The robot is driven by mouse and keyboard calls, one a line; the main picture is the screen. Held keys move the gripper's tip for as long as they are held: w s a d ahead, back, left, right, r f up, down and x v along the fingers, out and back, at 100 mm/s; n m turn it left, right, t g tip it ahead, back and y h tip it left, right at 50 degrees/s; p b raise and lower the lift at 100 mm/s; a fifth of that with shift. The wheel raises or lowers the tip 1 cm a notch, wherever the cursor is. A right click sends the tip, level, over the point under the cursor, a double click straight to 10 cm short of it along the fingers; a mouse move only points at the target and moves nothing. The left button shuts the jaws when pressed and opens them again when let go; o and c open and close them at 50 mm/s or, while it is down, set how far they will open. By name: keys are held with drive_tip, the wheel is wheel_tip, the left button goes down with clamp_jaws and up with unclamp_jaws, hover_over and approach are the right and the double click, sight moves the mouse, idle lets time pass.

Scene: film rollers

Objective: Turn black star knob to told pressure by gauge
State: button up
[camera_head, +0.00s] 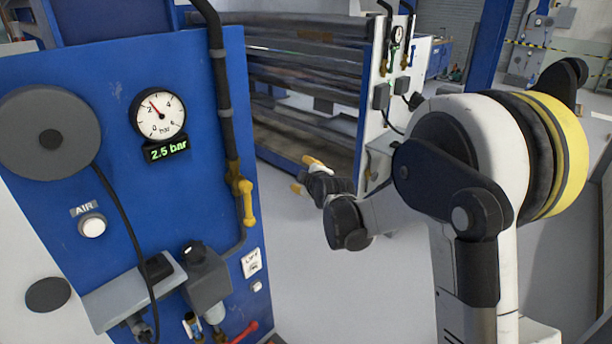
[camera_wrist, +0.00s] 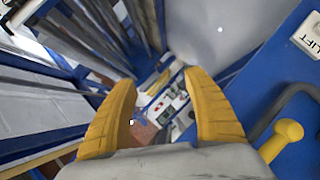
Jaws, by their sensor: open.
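A small black knob (camera_head: 195,251) sits on top of a grey regulator box (camera_head: 208,282) on the blue panel; its star shape is too small to make out. A round white gauge (camera_head: 158,115) is above it, with its red needle near the 2 mark. A display (camera_head: 167,150) under the gauge reads 2.5 bar in green. My gripper (camera_head: 304,174) is right of the panel, in front of the rollers, apart from the knob. In the wrist view its two yellow fingers (camera_wrist: 158,80) are spread with nothing between them. The knob is not seen there.
A yellow valve handle (camera_head: 247,203) on a pipe sticks out between my gripper and the knob. A grey tray-like box (camera_head: 135,292) is left of the regulator, and a red lever (camera_head: 245,333) is below. Rollers (camera_head: 305,80) stand behind. Grey floor (camera_head: 310,270) below my gripper is clear.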

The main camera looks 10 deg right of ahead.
drive_tip(key=shift+w+d+r+t, duration=0.15)
drive_tip(key=shift+r+t, duration=0.1)
drive_tip(key=shift+t, duration=0.05)
drive_tip(key=s+a+r+g+y+p, duration=0.1)
drive_tip(key=s+a+r+g+p, duration=0.1)
drive_tip(key=s+a+g, duration=0.45)
drive_tip(key=s+a+r+g+y+p, duration=0.1)
drive_tip(key=s+a+r+g+p, duration=0.2)
drive_tip(key=s+a, duration=0.6)
drive_tip(key=n+g+y+p, duration=0.1)
drive_tip(key=n+g+p, duration=0.1)
drive_tip(key=n+g, duration=0.2)
approach(196, 247)
drive_tip(key=b+x, duration=0.3)
drive_tip(key=x, duration=0.8)
drive_tip(key=shift+r, duration=0.1)
drive_tip(key=c, duration=0.9)
